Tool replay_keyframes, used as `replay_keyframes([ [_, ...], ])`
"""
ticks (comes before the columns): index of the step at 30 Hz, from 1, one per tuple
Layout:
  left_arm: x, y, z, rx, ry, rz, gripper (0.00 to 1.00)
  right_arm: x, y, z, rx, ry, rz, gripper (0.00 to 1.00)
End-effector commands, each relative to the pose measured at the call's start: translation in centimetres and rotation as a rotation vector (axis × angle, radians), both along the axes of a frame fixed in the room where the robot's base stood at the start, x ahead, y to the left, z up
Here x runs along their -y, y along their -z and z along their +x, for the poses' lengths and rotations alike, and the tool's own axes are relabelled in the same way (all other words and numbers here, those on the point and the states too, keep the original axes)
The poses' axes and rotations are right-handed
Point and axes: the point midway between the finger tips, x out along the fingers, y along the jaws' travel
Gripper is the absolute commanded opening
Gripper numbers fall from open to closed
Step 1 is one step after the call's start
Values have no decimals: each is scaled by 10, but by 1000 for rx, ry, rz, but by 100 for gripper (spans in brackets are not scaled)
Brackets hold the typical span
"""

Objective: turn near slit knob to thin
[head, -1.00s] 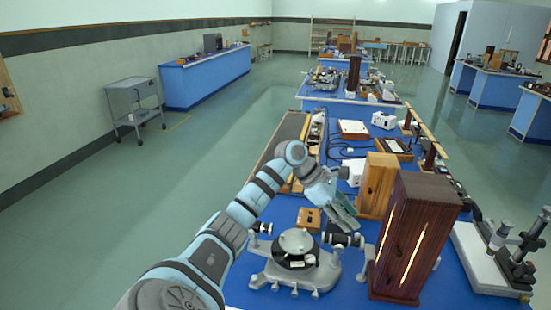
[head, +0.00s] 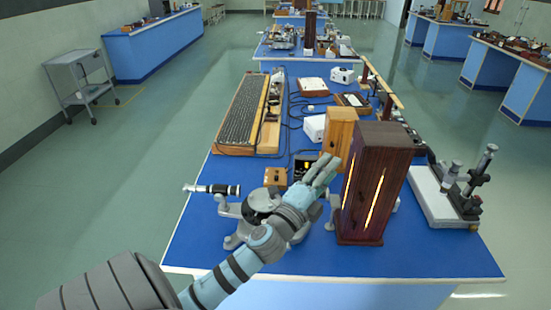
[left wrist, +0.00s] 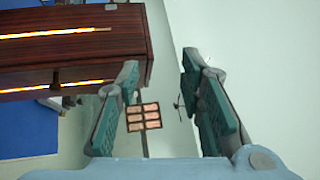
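The spectrometer (head: 232,212) stands on the near blue bench, largely covered by my left arm. Its black and silver telescope (head: 212,189) points left. The collimator and the near slit knob are hidden behind my left gripper, so I cannot make out the knob or its setting. My left gripper (head: 328,170) is just left of the dark wooden lamp box (head: 375,185), which has glowing vertical slits. In the left wrist view, the gripper (left wrist: 160,68) is open with nothing seen between its fingers; the lamp box (left wrist: 70,50) is beside it. My right gripper is not in view.
A lighter wooden box (head: 340,133) stands behind the lamp box. A small wooden box (head: 275,177) sits behind the spectrometer. A microscope-like instrument on a white base (head: 435,200) is at the right. The bench's front left corner is clear.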

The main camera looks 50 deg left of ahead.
Motion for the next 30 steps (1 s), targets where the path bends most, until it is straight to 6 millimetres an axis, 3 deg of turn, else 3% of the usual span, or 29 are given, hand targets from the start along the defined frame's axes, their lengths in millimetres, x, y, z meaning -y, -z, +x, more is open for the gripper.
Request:
replay_keyframes([
  [6,-18,55,-32,-160,-131,-341,34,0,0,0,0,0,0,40],
  [12,-22,105,-65,-304,-239,-586,34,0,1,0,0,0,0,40],
  [24,-2,196,-141,-595,-441,-962,34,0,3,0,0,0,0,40],
  [30,11,228,-174,-711,-520,-1076,34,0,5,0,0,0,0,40],
])
